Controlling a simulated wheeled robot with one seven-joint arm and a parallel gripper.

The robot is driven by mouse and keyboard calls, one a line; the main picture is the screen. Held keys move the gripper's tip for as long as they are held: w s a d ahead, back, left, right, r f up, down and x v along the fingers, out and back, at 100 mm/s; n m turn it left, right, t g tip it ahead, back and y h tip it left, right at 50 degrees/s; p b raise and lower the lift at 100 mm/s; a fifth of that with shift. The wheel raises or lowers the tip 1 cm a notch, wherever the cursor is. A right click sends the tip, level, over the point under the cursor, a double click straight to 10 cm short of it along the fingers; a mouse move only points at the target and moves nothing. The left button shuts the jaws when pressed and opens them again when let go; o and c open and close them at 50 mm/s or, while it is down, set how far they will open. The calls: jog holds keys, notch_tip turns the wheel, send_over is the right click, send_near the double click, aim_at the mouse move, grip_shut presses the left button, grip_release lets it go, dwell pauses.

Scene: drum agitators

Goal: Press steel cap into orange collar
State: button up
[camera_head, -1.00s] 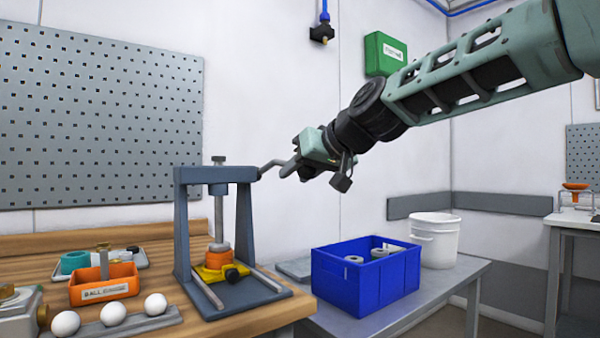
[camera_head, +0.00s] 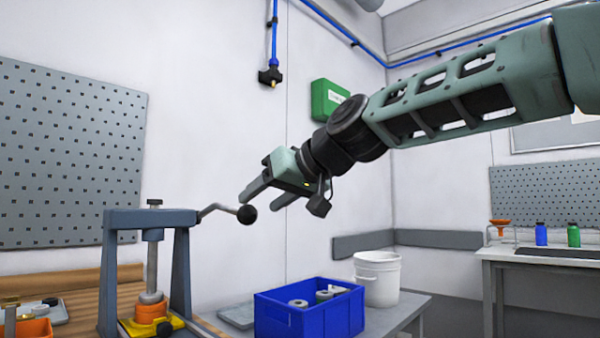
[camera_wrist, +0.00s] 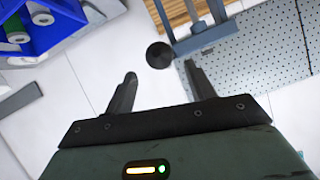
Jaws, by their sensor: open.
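A grey press (camera_head: 110,255) stands on the wooden bench at left, its ram (camera_head: 152,262) pointing down. The orange collar (camera_head: 150,313) sits under the ram on a yellow holder (camera_head: 135,328). A grey ring-shaped piece (camera_head: 151,297), seemingly the steel cap, is on top of the collar; whether it is seated I cannot tell. The press lever ends in a black ball knob (camera_head: 247,214). My gripper (camera_head: 260,203) is open and empty close by the knob. In the wrist view the knob (camera_wrist: 159,55) shows just beyond the two spread fingertips (camera_wrist: 160,72).
A blue crate (camera_head: 290,322) with several grey parts and a white bucket (camera_head: 376,279) stand on the grey side table. An orange bin (camera_head: 35,330) is at the lower left. A pegboard (camera_head: 60,150) covers the wall behind the press.

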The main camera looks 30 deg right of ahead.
jog(key=b+v, duration=0.9)
jog(key=b, duration=0.1)
dwell(0.5)
